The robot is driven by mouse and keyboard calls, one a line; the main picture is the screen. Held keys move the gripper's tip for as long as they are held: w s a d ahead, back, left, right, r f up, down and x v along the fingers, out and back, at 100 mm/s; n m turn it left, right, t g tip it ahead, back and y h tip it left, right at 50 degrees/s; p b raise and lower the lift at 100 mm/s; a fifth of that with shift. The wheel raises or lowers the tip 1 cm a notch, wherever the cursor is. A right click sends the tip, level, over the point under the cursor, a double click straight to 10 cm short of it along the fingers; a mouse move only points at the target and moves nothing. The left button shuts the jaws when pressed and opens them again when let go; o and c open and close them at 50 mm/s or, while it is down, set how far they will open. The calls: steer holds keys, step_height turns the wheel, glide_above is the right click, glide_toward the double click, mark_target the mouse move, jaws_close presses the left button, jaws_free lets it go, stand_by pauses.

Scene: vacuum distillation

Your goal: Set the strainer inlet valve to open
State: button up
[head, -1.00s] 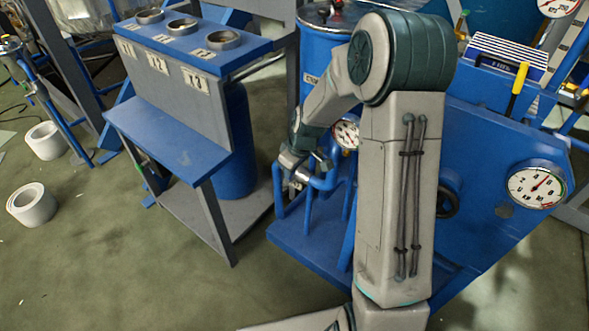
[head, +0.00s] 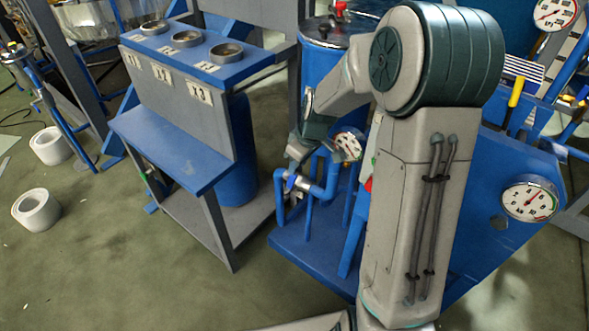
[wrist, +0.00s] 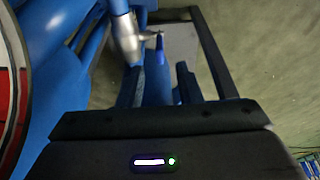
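The strainer inlet valve (head: 297,183) is a small silver body on a blue pipe bend, left of the blue skid. In the wrist view the silver valve body (wrist: 125,35) has a short stem to the right and a blue lever (wrist: 158,60) that points down the picture towards my gripper. My gripper (wrist: 159,85) has its two fingers apart, with the lever lined up between them. I cannot tell whether they touch it. In the head view my gripper (head: 299,149) is just above the valve, and its fingertips are unclear.
A pressure gauge (head: 348,145) stands close to the right of my gripper. A blue-topped stand (head: 185,145) is to the left, with a grey lower shelf. A larger gauge (head: 530,199) is on the skid at right. Open floor (head: 130,260) lies in front at left.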

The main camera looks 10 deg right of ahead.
steer(key=p+v, duration=0.1)
steer(key=v, duration=0.4)
steer(key=shift+r, duration=0.1)
steer(key=shift+c, duration=0.3)
